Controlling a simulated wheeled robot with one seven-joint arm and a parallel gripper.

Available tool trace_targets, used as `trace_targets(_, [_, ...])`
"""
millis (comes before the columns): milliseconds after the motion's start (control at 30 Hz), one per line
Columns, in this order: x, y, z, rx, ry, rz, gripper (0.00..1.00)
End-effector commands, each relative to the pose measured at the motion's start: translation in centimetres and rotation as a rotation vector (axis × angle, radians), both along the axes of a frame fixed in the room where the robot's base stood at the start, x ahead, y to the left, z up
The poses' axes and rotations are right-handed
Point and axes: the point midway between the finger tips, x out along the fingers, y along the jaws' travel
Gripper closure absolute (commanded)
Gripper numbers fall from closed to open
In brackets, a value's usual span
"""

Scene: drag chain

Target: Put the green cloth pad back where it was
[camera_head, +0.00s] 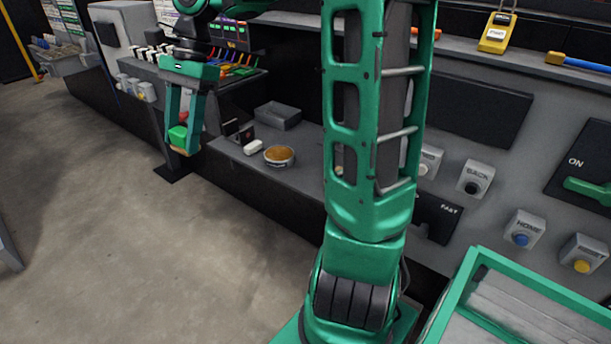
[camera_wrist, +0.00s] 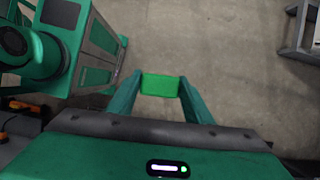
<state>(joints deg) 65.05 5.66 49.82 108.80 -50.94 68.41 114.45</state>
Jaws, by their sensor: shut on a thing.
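The green cloth pad (camera_head: 178,136) is a small bright green block between the fingertips of my gripper (camera_head: 182,148) in the head view. My gripper is shut on it and holds it in the air, in front of the long bench at the left. In the wrist view the pad (camera_wrist: 160,85) fills the gap between both fingertips of my gripper (camera_wrist: 160,88), with bare floor behind it. A small red thing (camera_head: 184,116) shows just above the pad between the fingers; I cannot tell what it is.
A low shelf (camera_head: 231,156) right of my gripper holds a round tin (camera_head: 279,155), a white block (camera_head: 253,147), dark upright pieces (camera_head: 238,132) and an open grey tray (camera_head: 278,116). A panel with labelled buttons (camera_head: 475,178) stands at right.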

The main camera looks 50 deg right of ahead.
Motion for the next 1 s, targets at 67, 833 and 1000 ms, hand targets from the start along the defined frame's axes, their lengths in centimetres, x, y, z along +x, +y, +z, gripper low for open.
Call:
trace_targets(67, [-0.2, -1.3, -2.5, -0.005, 0.003, -0.195, 0.82])
trace_targets(833, [-8.4, -23.0, -13.1, -0.004, -0.003, -1.623, 0.82])
trace_targets(1000, [-8.1, -25.1, -14.3, -0.004, 0.0, -1.638, 0.82])
